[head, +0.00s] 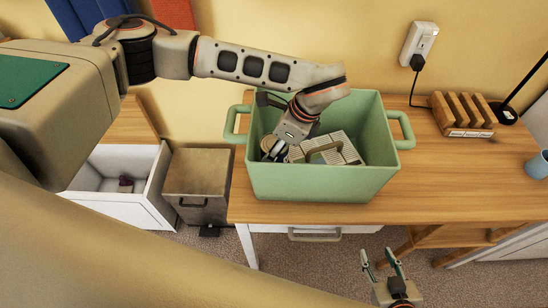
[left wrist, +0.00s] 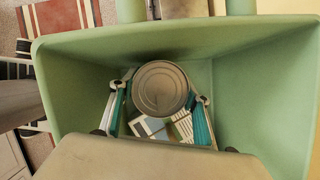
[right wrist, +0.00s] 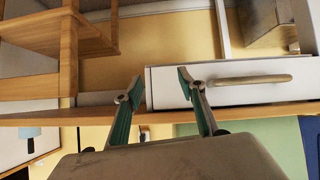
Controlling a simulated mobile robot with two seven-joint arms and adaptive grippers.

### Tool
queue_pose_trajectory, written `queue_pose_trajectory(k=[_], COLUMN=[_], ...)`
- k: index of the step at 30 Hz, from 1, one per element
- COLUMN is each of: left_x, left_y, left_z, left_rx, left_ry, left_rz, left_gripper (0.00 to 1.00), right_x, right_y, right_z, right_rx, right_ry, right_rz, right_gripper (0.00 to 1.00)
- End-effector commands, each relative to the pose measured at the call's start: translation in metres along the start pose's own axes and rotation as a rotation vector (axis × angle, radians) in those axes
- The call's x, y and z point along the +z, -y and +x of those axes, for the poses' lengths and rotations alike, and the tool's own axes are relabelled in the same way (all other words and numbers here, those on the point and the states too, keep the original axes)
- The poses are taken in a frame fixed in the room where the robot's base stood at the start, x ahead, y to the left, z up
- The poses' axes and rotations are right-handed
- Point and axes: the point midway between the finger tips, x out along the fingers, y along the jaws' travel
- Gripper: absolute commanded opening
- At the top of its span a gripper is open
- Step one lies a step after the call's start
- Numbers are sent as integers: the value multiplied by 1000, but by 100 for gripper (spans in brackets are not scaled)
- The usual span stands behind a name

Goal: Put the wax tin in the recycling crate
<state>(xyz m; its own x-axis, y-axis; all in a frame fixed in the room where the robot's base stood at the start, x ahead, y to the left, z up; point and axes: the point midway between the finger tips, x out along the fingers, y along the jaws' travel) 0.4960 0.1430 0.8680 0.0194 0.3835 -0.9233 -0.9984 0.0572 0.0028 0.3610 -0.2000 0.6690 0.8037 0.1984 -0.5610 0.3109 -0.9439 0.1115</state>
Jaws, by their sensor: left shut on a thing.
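The wax tin is a round, dull metal tin with a ridged lid, seen in the left wrist view (left wrist: 160,88) between the two fingers of my left gripper (left wrist: 160,112). In the head view my left gripper (head: 274,152) reaches down inside the green recycling crate (head: 322,186), shut on the tin. The tin is inside the crate's walls; whether it touches the bottom I cannot tell. The crate also fills the left wrist view (left wrist: 245,95). My right gripper (head: 384,262) is open and empty, low in front of the desk; its spread fingers show in the right wrist view (right wrist: 160,88).
Pale striped boxes (head: 345,146) lie in the crate, which stands on the wooden desk (head: 440,185). A wooden rack (head: 463,112), a lamp base (head: 504,112) and a blue cup (head: 538,165) are to the right. A drawer handle (right wrist: 248,80) is near my right gripper.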

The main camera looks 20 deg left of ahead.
Motion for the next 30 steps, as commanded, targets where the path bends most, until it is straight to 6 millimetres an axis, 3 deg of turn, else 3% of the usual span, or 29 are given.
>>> queue_pose_trajectory(k=[8,16,25,26,30], left_x=[-7,-20,-21,-21,-21], left_y=[1,0,1,1,1], left_z=[16,48,50,50,50], left_rx=[-1,1,-1,-1,-1], left_ry=[-1,-1,-1,0,0], left_rz=[-1,-1,-1,0,0], left_gripper=[11,11,11,54,54], right_x=[-2,-4,-4,-4,-4], right_y=[-2,-3,-3,-3,-3], right_z=[0,0,0,0,0], right_rx=[2,2,3,3,3], right_ry=[-3,-5,-6,-6,-6], right_rz=[-2,-3,-4,-4,-4], right_gripper=[40,40,40,40,40])
